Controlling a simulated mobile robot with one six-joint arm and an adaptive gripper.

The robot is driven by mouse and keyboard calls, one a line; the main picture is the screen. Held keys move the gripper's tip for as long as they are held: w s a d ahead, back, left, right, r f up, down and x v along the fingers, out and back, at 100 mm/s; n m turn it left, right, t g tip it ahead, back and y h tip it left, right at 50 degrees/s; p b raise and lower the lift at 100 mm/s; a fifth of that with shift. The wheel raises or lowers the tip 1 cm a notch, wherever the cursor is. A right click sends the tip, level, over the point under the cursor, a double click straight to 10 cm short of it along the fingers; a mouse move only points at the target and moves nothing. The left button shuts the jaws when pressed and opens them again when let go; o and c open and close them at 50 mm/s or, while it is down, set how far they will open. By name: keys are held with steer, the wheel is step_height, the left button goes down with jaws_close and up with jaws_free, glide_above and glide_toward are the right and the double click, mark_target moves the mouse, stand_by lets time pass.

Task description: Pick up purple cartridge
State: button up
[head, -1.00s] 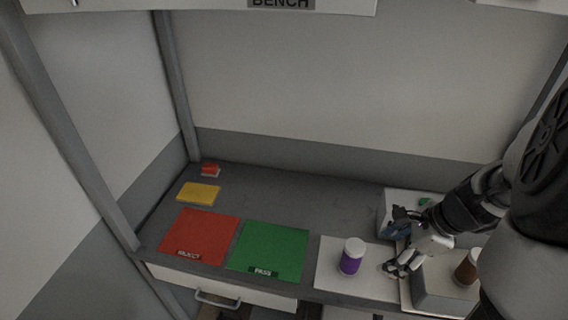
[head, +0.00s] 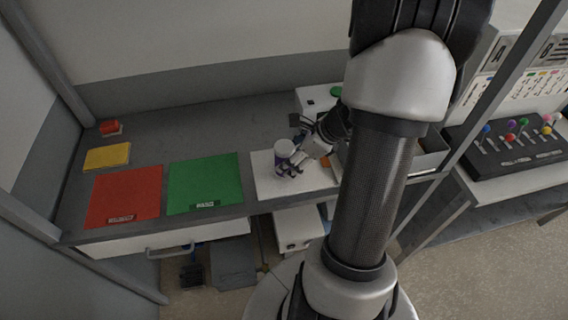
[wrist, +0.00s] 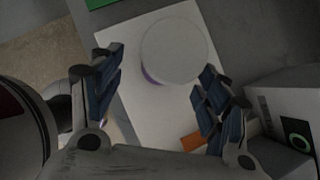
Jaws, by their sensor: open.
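The purple cartridge (head: 283,154) stands upright on a white mat (head: 264,183) on the bench. It has a white cap, and its purple body is partly hidden by my gripper in the head view. My gripper (head: 291,168) is at the cartridge, low over the mat. In the wrist view the white cap (wrist: 174,50) shows from above, with a little purple below its edge. The open fingers of my gripper (wrist: 158,90) lie to either side and nearer the camera, the right finger close to the cap. I cannot tell whether either finger touches it.
Green (head: 204,184) and red (head: 124,196) mats lie left of the white mat. A white box with a green button (head: 318,97) stands behind my gripper. An orange piece (wrist: 191,141) lies near the right finger.

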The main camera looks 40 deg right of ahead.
steer(key=b+x, duration=0.1)
steer(key=x, duration=0.1)
steer(key=b+x, duration=0.1)
steer(key=x, duration=0.2)
steer(key=shift+w+d+f+b, duration=0.15)
steer(key=shift+d+f+b, duration=0.05)
steer(key=shift+f+b, duration=0.15)
steer(key=shift+r, duration=0.15)
steer(key=c, duration=1.3)
steer(key=shift+r, duration=0.1)
step_height(320, 180, up, 20)
steer(key=p, duration=0.9)
